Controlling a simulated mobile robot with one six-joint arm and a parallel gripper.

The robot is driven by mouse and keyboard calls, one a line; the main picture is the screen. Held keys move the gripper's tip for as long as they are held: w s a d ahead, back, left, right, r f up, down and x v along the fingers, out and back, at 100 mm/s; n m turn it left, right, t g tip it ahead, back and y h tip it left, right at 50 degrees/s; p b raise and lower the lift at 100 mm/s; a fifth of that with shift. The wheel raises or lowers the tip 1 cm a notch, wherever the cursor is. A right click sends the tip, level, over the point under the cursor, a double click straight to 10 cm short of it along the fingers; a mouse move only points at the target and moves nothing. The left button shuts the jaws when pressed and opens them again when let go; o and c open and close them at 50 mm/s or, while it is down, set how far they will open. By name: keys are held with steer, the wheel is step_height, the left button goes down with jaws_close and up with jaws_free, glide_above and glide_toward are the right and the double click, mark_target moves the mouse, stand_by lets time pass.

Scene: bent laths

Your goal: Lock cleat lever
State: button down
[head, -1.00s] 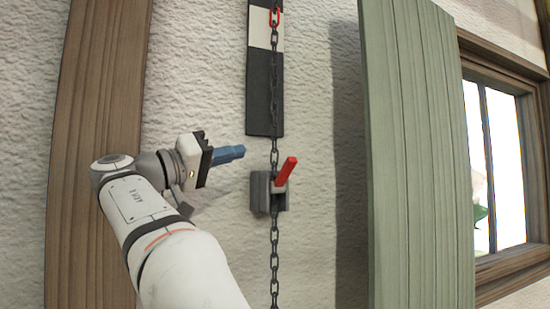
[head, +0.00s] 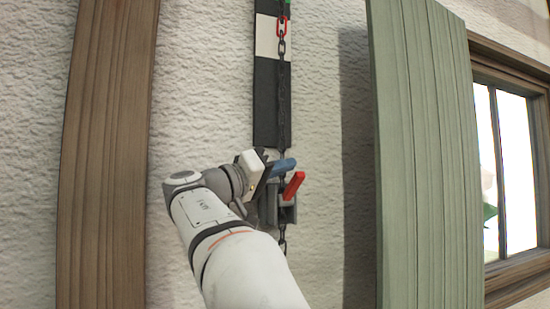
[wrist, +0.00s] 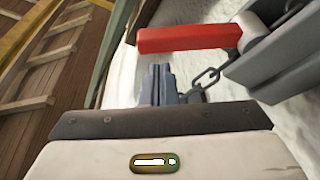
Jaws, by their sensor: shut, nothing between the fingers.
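The cleat's red lever (head: 293,186) sticks out from the grey cleat (head: 287,213) on the wall, tilted up and to the right in the head view. The lever also shows in the wrist view (wrist: 188,38), lying across the upper middle, with part of the cleat (wrist: 275,60) at right. The dark chain (head: 283,110) hangs down to the cleat; a few links (wrist: 205,78) show in the wrist view. My gripper (head: 287,164), with blue fingers, is just above and left of the lever. Its fingers (wrist: 160,75) are together and empty. My arm hides the cleat's left side.
A black and white strip (head: 266,90) runs up the wall behind the chain, with a red link (head: 282,26) near its top. A green shutter board (head: 425,160) stands out at right beside a window. A brown wooden post (head: 105,150) is at left.

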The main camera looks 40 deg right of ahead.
steer(key=shift+s+a+f, duration=0.15)
steer(key=shift+s+f, duration=0.3)
steer(key=shift+f, duration=0.25)
